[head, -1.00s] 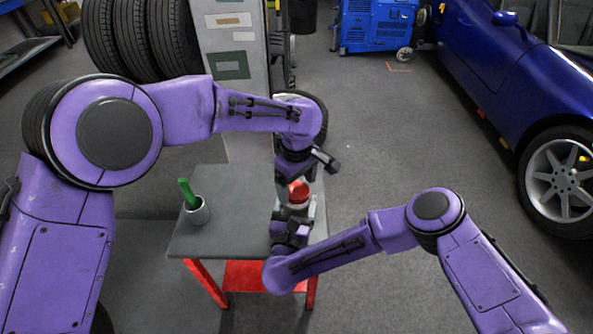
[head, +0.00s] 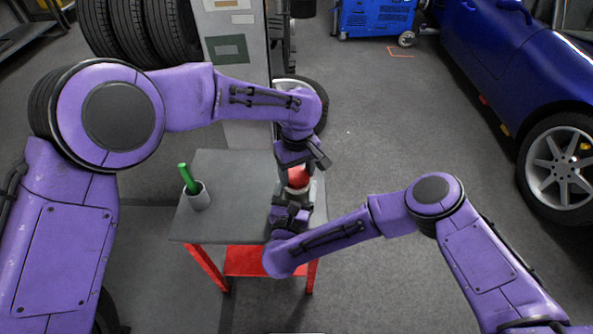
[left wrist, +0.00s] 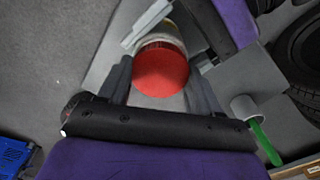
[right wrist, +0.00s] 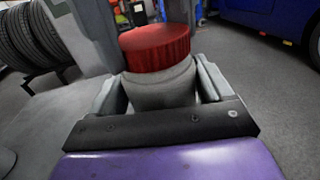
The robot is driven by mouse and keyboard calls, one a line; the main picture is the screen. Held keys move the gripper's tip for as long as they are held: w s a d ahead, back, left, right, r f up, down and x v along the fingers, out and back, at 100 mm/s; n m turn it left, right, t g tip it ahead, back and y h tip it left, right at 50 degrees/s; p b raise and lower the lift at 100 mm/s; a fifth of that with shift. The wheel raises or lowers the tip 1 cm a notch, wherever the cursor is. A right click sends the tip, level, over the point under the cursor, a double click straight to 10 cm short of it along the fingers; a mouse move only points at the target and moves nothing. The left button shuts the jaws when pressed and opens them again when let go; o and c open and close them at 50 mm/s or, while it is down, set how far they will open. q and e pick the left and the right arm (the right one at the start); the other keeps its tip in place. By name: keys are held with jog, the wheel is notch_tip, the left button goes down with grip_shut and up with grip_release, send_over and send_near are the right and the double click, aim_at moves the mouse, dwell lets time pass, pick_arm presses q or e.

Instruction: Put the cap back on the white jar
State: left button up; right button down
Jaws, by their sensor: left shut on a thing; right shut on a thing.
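The white jar (right wrist: 160,87) stands upright between the fingers of my right gripper (right wrist: 163,92), which is shut on it. The ribbed red cap (right wrist: 155,48) is at the top of the jar, level and in line with its mouth. No clear gap shows, but I cannot tell whether it is seated. My left gripper (left wrist: 158,82) comes from above, its fingers on either side of the cap, shut on it. In the head view the cap (head: 298,178) is partly covered by my left gripper, and the jar (head: 297,197) is partly hidden below.
The grey tabletop (head: 235,205) sits on a red frame. A grey cup (head: 198,198) holding a green stick (head: 186,178) stands at its left. The tabletop between cup and jar is clear. A blue car (head: 520,70) is at the right, tyres (head: 150,30) at the back left.

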pick_arm(q)
jog(key=m, duration=0.6)
jog(key=shift+m, duration=0.4)
jog(key=m, duration=0.3)
jog(key=shift+m, duration=0.3)
jog(key=m, duration=1.6)
jog(key=shift+f+m, duration=0.1)
jog(key=shift+m, duration=0.3)
jog(key=m, duration=0.3)
jog(key=shift+m, duration=0.3)
jog(key=m, duration=0.6)
jog(key=shift+m, duration=0.3)
jog(key=m, duration=0.6)
jog(key=o, duration=1.2)
